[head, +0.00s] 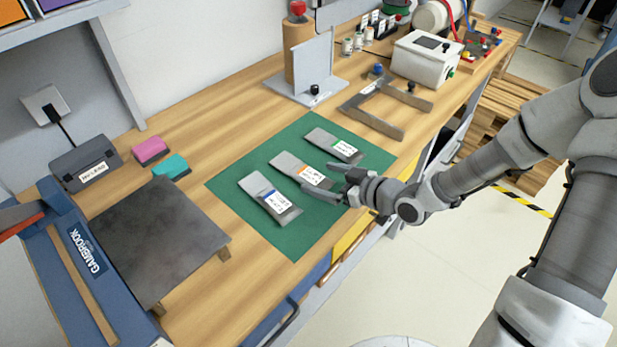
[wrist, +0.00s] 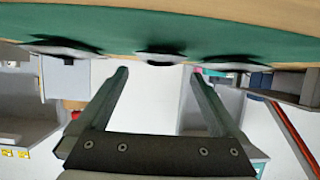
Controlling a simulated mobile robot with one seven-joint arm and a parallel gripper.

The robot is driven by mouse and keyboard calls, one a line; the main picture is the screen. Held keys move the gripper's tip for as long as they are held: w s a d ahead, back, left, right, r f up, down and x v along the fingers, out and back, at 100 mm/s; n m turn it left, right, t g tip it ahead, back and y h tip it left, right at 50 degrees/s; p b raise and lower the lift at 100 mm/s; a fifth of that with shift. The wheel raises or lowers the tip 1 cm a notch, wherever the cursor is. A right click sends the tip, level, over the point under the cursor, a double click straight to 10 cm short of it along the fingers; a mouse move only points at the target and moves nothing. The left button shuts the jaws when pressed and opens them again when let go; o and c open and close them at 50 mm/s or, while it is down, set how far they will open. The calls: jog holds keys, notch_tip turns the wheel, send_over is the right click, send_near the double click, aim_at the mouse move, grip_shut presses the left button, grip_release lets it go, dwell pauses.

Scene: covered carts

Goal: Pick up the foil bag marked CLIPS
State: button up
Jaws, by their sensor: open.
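Three grey foil bags lie flat in a row on the green mat (head: 222,186): one with a blue-marked label (head: 261,190), one with an orange-marked label (head: 289,164), and one with a green-marked label (head: 323,139). The print is too small for me to tell which reads CLIPS. My gripper (head: 335,178) is open, close to the label end of the orange-marked bag, and partly covers the mat there. In the wrist view my open fingers (wrist: 160,73) hold nothing; the middle bag (wrist: 160,56) shows edge-on between and beyond their tips, with a bag on either side.
A dark plate on short legs (head: 155,240) stands left of the mat, beside a blue case (head: 85,262). Pink (head: 149,149) and teal (head: 171,167) blocks lie behind.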

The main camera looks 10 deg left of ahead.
aim_at(310, 175)
jog(key=x, duration=0.4)
jog(key=shift+d+f, duration=0.1)
jog(key=shift+f, duration=0.05)
jog(key=c, duration=1.3)
jog(key=shift+c, duration=0.2)
